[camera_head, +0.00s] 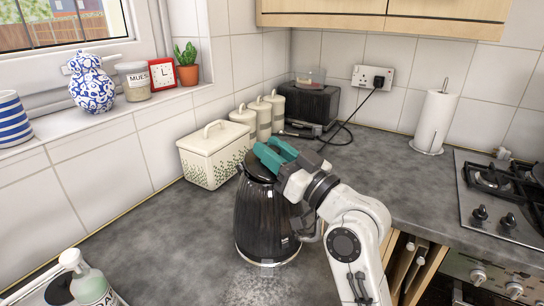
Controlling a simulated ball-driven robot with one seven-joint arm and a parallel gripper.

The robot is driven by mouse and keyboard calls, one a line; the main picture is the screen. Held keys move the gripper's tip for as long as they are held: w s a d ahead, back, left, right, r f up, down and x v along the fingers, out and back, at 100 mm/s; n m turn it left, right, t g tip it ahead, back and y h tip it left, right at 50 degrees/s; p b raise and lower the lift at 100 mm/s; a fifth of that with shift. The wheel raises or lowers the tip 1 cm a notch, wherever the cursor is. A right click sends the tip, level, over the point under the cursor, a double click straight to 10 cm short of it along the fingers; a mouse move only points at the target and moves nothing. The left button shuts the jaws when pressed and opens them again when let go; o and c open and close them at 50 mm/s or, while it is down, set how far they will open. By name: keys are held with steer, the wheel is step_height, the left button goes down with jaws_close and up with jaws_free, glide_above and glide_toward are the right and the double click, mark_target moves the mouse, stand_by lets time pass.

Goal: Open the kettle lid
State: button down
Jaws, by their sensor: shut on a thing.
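The black kettle (262,222) with ribbed sides stands upright on the grey worktop. My gripper (268,152), with teal fingers, is at the top of the kettle over the dark lid (258,170). The gripper is shut on the lid's top, though the fingers hide the exact contact. Part of the lid shows below and left of the fingers. I cannot tell whether the lid is raised at all. My white arm comes in from the lower right and hides part of the kettle's right side and handle.
A cream bread bin (207,160) and cream canisters (243,122) stand behind the kettle. A black toaster (313,106), a paper towel roll (436,120) and a gas hob (505,200) are further right. A soap bottle (88,283) stands at lower left. The worktop left of the kettle is clear.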

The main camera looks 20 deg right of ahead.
steer(key=c, duration=0.9)
jaws_free()
steer(key=shift+o, duration=0.2)
steer(key=b+v, duration=0.3)
steer(key=v, duration=0.7)
steer(key=shift+s, duration=0.4)
steer(key=shift+d+f, duration=0.15)
steer(key=shift+f, duration=0.05)
